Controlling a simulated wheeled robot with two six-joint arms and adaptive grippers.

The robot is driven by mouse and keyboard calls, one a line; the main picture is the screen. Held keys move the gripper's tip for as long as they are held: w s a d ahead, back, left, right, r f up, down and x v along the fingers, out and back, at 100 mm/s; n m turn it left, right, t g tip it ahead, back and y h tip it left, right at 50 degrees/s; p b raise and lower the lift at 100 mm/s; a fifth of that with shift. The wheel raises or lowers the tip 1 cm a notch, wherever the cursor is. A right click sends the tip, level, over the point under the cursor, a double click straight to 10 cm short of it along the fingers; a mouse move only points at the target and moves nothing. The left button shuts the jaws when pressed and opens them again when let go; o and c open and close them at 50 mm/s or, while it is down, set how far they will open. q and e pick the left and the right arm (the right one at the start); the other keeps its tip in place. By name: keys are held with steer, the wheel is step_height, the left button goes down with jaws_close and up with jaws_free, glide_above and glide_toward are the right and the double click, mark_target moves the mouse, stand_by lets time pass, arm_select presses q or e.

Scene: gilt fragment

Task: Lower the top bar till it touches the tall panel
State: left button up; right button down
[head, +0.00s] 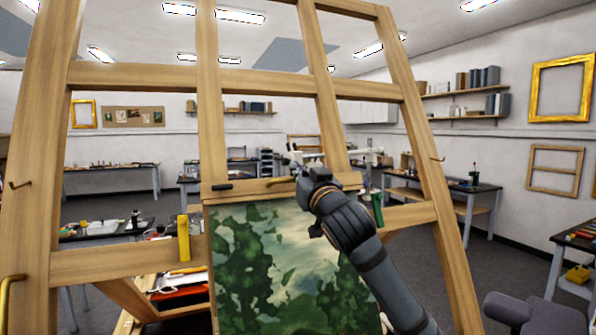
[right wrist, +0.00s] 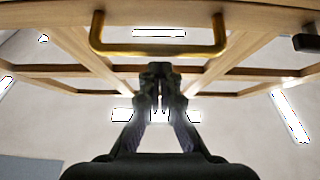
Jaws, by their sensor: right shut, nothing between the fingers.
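The tall panel (head: 262,262), painted in greens and cream, stands upright on a wooden easel. The top bar (head: 240,193) is a short wooden crosspiece across the panel's upper edge. In the head view its lower edge meets the panel's top; I cannot tell whether they touch. A brass handle (head: 279,182) and a black knob (head: 222,187) are on the bar. My right gripper (head: 299,172) is at the handle's right end, partly hidden by my wrist. In the right wrist view the gripper (right wrist: 160,72) is shut and empty, just below the brass handle (right wrist: 158,49), apart from it.
The easel's uprights (head: 207,90) and crossbars (head: 130,76) surround the panel. A yellow clamp (head: 183,238) is left of the panel and a green one (head: 376,208) right. Worktables (head: 110,170) stand behind. Open floor (head: 410,262) shows at the right.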

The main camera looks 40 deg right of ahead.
arm_select(q)
step_height(320, 180, down, 7)
steer(key=b, duration=0.8)
steer(key=shift+s+a, duration=0.35)
steer(key=shift+s, duration=0.05)
arm_select(e)
steer(key=s+a, duration=0.3)
steer(key=s, duration=0.7)
steer(key=shift+f, duration=0.2)
steer(key=shift+w+d, duration=0.1)
